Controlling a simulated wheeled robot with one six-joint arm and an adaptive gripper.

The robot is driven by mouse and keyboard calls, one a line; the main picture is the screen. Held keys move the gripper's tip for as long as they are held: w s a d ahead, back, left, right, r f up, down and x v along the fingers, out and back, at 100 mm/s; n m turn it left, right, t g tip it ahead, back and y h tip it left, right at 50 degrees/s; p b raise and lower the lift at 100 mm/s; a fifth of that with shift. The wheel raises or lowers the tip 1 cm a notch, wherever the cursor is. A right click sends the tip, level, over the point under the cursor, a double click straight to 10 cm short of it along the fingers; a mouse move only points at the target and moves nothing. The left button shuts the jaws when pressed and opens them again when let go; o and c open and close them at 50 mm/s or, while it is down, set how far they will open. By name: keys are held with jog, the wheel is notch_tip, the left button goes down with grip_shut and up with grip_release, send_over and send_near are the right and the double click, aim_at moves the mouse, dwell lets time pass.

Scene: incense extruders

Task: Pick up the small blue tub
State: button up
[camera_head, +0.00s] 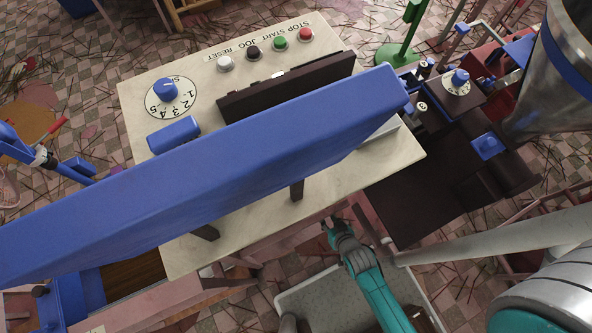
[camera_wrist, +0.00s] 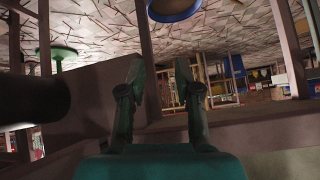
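I cannot make out a small blue tub for certain. A small blue block-like piece (camera_head: 173,134) lies on the cream control panel (camera_head: 225,115) beside the numbered dial in the head view; whether it is a tub is unclear. My gripper (camera_head: 332,226) is below the panel's lower edge in the head view, apart from the blue piece. In the wrist view my gripper (camera_wrist: 158,85) has its two fingers spread, with nothing between them.
A long blue beam (camera_head: 200,180) crosses over the panel. A dark machine with blue knobs (camera_head: 487,146) and a large grey hopper (camera_head: 560,70) stand at right. A green stand (camera_head: 400,45) is behind. Sticks litter the checkered floor.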

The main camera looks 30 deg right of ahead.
jog(key=shift+w+d+f+m+g, duration=0.35)
jog(key=shift+w+d+f+g, duration=0.3)
jog(key=shift+w+f, duration=2.8)
jog(key=shift+w+d+f+m+g, duration=0.3)
jog(key=shift+w+d+f+g, duration=0.35)
jog(key=shift+w+f, duration=2.75)
jog(key=shift+w+d+f+m+g, duration=0.4)
jog(key=shift+w+f+g, duration=0.4)
jog(key=shift+w+f, duration=2.6)
jog(key=shift+s+f, duration=0.75)
grip_shut()
jog(key=shift+w, duration=0.1)
